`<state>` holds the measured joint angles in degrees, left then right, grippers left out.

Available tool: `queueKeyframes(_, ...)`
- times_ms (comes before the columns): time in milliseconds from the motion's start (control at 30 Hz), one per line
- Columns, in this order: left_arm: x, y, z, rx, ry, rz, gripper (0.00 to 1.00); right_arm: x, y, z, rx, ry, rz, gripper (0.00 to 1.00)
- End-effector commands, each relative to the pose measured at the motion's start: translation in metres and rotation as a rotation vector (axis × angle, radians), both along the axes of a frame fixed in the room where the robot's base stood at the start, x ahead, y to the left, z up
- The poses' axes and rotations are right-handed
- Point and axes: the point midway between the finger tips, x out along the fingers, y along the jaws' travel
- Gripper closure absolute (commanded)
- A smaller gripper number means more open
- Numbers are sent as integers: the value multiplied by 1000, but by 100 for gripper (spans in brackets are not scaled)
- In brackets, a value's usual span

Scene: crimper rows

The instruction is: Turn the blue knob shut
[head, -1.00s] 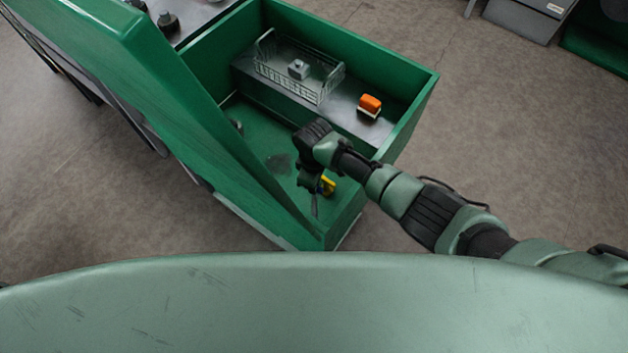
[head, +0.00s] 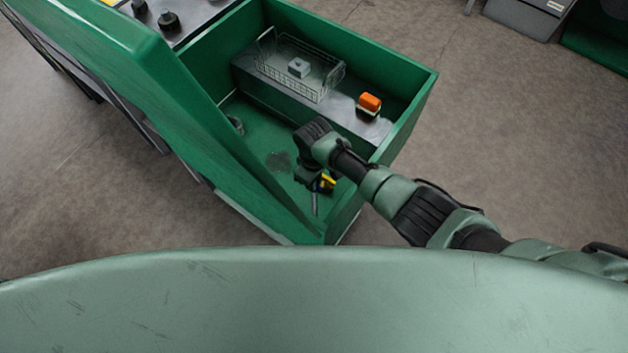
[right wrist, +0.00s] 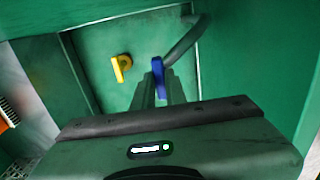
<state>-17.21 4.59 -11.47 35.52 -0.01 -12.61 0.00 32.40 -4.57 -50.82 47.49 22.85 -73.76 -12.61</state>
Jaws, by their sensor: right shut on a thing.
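The blue knob (right wrist: 158,77) shows in the right wrist view as an upright blue handle on the green inner wall of the bin. My right gripper (right wrist: 160,88) has its fingers on either side of it and is shut on it. A yellow knob (right wrist: 121,67) sits on the same wall to the left, apart from the fingers; it also shows in the head view (head: 328,182). In the head view the right gripper (head: 315,190) is down inside the bin, and I cannot make out the blue knob clearly there. My left gripper is not in view.
The green bin (head: 408,118) has high walls around the arm. A raised grey shelf inside holds a wire basket (head: 325,90) with a grey block, and an orange-topped item (head: 369,102). A grey curved pipe (right wrist: 187,42) runs close beside the blue knob.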

Motion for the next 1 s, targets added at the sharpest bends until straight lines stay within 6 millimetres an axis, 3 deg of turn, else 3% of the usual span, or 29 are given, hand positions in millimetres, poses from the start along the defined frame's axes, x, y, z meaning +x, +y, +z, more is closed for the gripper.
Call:
queueKeyframes(33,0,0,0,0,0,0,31,2,1,2,3,-3,-3,79)
queueKeyframes(100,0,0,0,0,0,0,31,2,1,1,3,-3,-2,65)
queueKeyframes(467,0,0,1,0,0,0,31,1,0,5,2,-2,0,65)
queueKeyframes(800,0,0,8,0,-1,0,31,1,0,56,3,-5,-1,65)
queueKeyframes(1000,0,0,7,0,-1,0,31,1,0,76,3,-3,-1,65)
